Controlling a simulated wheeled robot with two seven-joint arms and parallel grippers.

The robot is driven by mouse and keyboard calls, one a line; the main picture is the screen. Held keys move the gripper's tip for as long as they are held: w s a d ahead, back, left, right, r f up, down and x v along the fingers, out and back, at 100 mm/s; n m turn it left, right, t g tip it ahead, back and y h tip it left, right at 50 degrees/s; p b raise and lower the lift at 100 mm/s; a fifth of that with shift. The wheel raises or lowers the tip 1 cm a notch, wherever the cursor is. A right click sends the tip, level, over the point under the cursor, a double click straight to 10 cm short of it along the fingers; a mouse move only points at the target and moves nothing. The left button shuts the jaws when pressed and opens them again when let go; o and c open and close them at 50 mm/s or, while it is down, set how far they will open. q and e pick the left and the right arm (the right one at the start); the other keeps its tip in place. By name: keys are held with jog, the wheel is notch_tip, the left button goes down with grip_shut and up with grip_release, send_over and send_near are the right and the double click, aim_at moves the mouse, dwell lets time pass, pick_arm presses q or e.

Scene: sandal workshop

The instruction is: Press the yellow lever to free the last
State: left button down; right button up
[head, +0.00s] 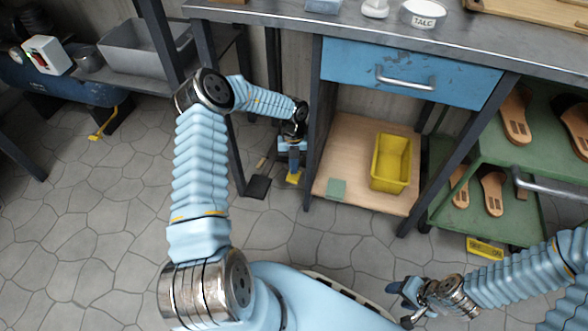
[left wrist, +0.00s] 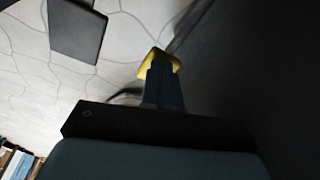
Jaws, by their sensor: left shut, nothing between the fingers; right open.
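My left gripper (head: 293,166) is shut and empty, pointing down beside the leg of the workbench. A yellow lever end (head: 294,178) shows right at its fingertips, low near the floor. In the left wrist view the yellow piece (left wrist: 153,57) shows just beyond the shut fingers (left wrist: 162,72) and is partly covered by them; I cannot tell whether they touch. A black plate (head: 258,187) lies on the floor just left of it and also shows in the left wrist view (left wrist: 77,30). My right gripper (head: 402,302) is open and empty at the lower right.
The workbench (head: 440,40) with a blue drawer (head: 410,73) stands above. Its lower shelf holds a yellow bin (head: 391,162) and a green block (head: 336,189). A green rack with sandals (head: 515,115) is at right. Another yellow pedal (head: 104,124) is at far left.

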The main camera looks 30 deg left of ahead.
pick_arm(q)
jog(key=shift+w+a+r+p, duration=0.3)
jog(key=shift+w+a, duration=0.15)
jog(key=shift+w, duration=0.2)
jog(key=shift+w+a+r+p, duration=0.2)
jog(key=shift+w+a+p, duration=0.1)
jog(key=shift+w+a, duration=0.25)
jog(key=shift+d, duration=0.1)
jog(key=p+v, duration=0.2)
jog(key=v, duration=1.1)
jog(key=shift+w+r, duration=0.15)
jog(key=shift+r, duration=0.25)
